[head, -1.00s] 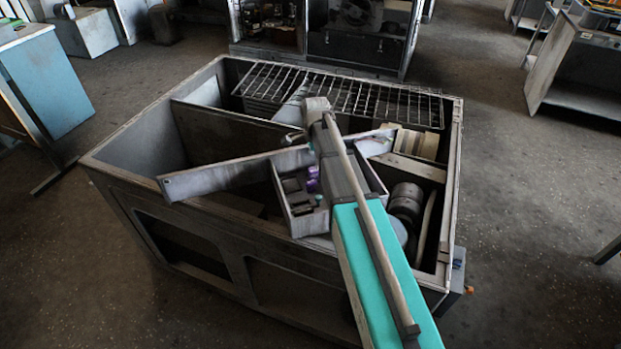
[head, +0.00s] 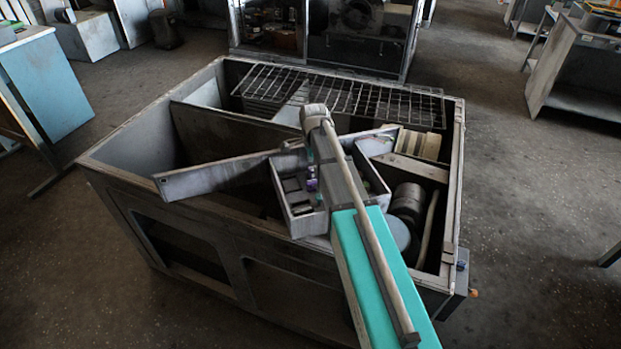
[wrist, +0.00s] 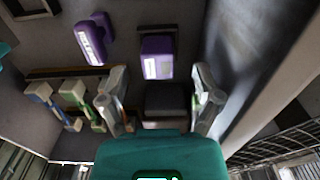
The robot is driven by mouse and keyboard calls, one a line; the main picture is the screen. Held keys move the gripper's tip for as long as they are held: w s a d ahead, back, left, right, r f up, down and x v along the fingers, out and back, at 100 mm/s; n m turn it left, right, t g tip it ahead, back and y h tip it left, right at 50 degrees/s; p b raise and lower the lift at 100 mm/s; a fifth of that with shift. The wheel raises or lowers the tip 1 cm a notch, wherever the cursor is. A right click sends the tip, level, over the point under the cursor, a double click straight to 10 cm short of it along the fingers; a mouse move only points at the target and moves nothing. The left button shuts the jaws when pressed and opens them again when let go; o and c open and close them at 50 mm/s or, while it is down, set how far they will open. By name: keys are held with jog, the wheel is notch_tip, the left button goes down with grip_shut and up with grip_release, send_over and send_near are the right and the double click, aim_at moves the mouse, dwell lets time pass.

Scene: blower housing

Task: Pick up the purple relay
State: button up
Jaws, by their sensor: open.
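Two purple parts show in the wrist view. One purple block with a white label (wrist: 157,58) stands ahead of my gripper (wrist: 158,86), roughly in line with the gap between its fingers. The other purple part (wrist: 91,42) lies further left, tilted. I cannot tell for certain which is the relay. My fingers are apart, with a dark block (wrist: 167,100) showing between them. In the head view a small patch of purple (head: 311,185) shows in the grey parts box (head: 301,224), beside my arm. My fingers are hidden there.
The box sits in a large open housing (head: 120,185). A long grey panel (head: 205,181) slants at its left, and a wire rack (head: 350,97) spans the back. Round parts (head: 407,200) lie at right. Blue and green pieces (wrist: 75,98) stand left of my fingers.

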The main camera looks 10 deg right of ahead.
jog(key=shift+f+b, duration=0.85)
jog(key=shift+f, duration=0.3)
jog(key=shift+c, duration=0.3)
jog(key=c, duration=0.9)
